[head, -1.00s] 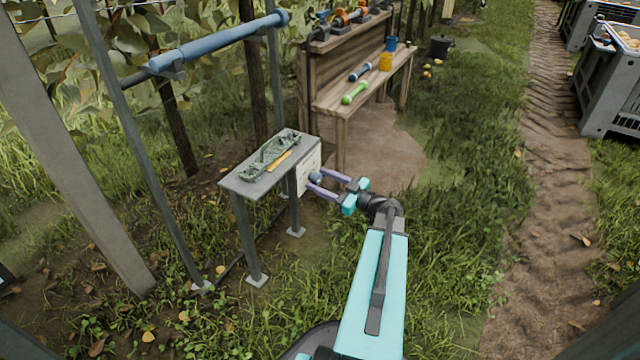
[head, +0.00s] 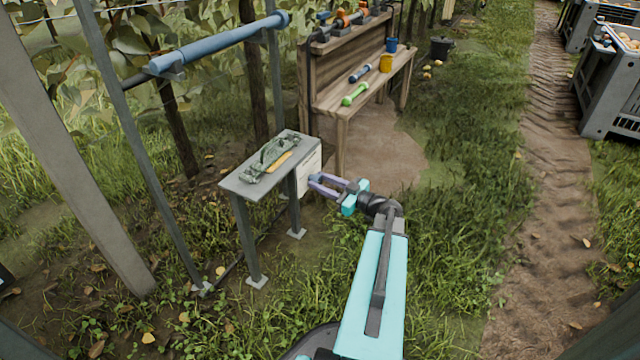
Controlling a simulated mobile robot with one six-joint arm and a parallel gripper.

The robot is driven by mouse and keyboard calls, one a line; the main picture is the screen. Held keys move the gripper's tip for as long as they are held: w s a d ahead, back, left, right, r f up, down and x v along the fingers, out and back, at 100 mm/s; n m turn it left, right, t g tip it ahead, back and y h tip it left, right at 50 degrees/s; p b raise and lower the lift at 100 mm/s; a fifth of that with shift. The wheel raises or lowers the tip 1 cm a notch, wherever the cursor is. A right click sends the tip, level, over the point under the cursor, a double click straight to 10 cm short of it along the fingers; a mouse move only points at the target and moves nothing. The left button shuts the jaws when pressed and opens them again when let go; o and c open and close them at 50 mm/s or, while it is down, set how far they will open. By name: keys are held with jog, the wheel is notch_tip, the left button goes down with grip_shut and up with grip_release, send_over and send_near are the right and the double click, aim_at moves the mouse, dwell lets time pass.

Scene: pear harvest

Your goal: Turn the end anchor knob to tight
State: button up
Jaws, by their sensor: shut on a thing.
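The end anchor knob (head: 315,178) is a small dark blue-grey round part on the white plate (head: 308,170) at the right end of a small grey metal stand (head: 240,184). My gripper (head: 314,182) has purple fingers and reaches the knob from the right. Its fingers are closed in on the knob, one on each side, and cover most of it. The knob's turn position and the marks on the plate are too small to read.
A green ratchet-like part (head: 268,156) and a yellow-orange strip (head: 279,162) lie on the stand top. Behind is a wooden bench (head: 342,108) with tools. A blue bar (head: 215,45) runs at upper left. Grass right of my arm is clear.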

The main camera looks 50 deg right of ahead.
jog(key=shift+m, duration=0.3)
jog(key=m+p, duration=0.1)
jog(key=m, duration=0.4)
jog(key=shift+m+g, duration=0.3)
jog(key=shift+m, duration=0.1)
jog(key=m+p, duration=0.2)
jog(key=m, duration=0.1)
jog(key=shift+r, duration=0.1)
jog(key=m+p, duration=0.3)
jog(key=shift+d+g+y, duration=0.1)
jog(key=shift+g+y, duration=0.2)
jog(key=shift+y, duration=0.1)
jog(key=m+p, duration=0.3)
jog(key=shift+m+y, duration=0.3)
jog(key=shift+m, duration=0.1)
jog(key=m+p, duration=0.8)
jog(key=shift+y, duration=0.4)
jog(key=shift+m+p, duration=0.7)
jog(key=shift+p, duration=0.05)
jog(key=shift+f, duration=0.2)
